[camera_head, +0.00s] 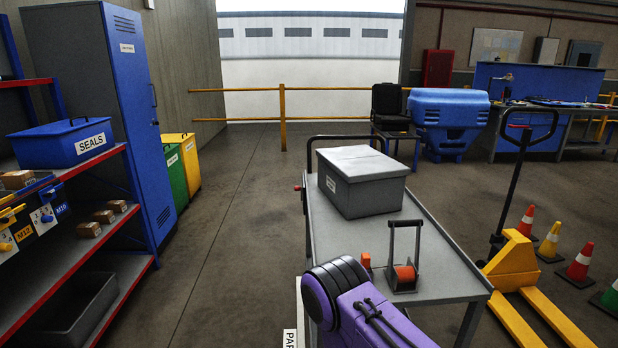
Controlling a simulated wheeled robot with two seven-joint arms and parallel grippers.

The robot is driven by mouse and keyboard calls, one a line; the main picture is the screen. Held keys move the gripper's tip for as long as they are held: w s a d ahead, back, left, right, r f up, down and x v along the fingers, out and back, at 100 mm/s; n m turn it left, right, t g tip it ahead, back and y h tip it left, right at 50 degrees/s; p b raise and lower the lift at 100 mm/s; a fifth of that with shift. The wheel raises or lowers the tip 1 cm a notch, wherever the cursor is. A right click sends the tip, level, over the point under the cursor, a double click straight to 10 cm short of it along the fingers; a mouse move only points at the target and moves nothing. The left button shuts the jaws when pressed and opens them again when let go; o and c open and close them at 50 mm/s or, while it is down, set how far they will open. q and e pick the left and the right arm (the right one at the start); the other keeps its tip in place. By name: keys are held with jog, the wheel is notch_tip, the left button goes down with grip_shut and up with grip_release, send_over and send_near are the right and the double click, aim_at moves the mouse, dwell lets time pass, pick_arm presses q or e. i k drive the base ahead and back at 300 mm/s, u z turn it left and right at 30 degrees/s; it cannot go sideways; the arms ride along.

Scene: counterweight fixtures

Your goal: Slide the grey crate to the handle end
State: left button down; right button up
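The grey crate (370,196), lidded and with a small white label, sits upright on the grey deck of a trolley (436,250). It stands on the far part of the deck, close to the dark tubular handle (345,137) at the trolley's far end. The crate hides the deck's far edge, so I cannot tell whether there is a gap between it and the handle. Neither of my grippers is in view.
An orange-and-black strap roll with a grey frame (405,276) and a small orange piece (366,261) stand on the near deck. A yellow pallet truck (515,265) is at right; the left floor is clear.

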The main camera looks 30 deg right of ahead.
aim_at(360, 180)
jog(key=i, duration=3.05)
jog(key=z, duration=3.4)
jog(key=i, duration=0.5)
jog(key=u, duration=0.05)
